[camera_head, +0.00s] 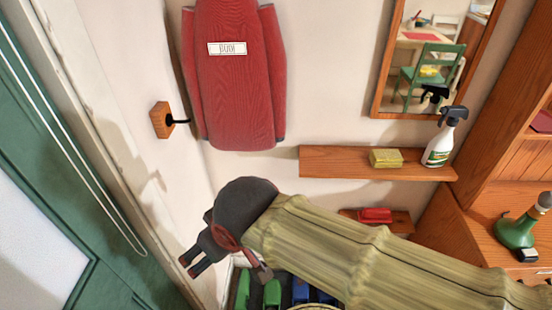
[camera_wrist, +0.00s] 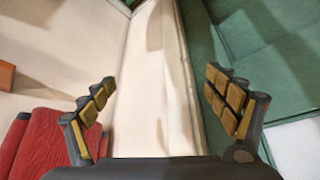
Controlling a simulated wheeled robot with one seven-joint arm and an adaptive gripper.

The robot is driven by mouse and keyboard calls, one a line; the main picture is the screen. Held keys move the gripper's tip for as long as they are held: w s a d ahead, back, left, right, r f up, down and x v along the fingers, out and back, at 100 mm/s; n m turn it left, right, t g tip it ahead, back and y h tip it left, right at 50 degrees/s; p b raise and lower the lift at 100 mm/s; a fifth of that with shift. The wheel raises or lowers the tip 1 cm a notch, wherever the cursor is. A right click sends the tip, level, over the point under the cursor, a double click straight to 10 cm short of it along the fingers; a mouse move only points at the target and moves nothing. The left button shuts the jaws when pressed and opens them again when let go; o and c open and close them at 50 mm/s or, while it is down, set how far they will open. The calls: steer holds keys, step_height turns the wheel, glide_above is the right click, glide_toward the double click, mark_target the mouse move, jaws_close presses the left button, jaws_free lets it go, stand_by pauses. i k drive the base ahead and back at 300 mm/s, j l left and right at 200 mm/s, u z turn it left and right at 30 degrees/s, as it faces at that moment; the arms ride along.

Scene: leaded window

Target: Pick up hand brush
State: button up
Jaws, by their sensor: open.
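A small red object (camera_head: 375,215), possibly the hand brush, lies on a low wooden ledge below the shelf; it is too small to be sure. My gripper (camera_head: 194,263) is at the lower left of the head view, well to the left of the red object, pointing away from it toward the wall and door side. In the wrist view my gripper (camera_wrist: 160,100) has its two padded fingers wide apart with nothing between them. No hand brush shows in the wrist view.
A wooden shelf (camera_head: 340,162) holds a yellow sponge-like block (camera_head: 386,158) and a spray bottle (camera_head: 440,138). A red jacket (camera_head: 235,95) hangs on the wall near a wooden hook (camera_head: 161,120). A green door (camera_head: 60,220) stands left. A green bottle (camera_head: 516,232) is right.

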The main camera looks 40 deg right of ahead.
mark_target(378, 216)
steer(key=z, duration=2.5)
steer(key=u, duration=3.7)
steer(key=z, duration=3.7)
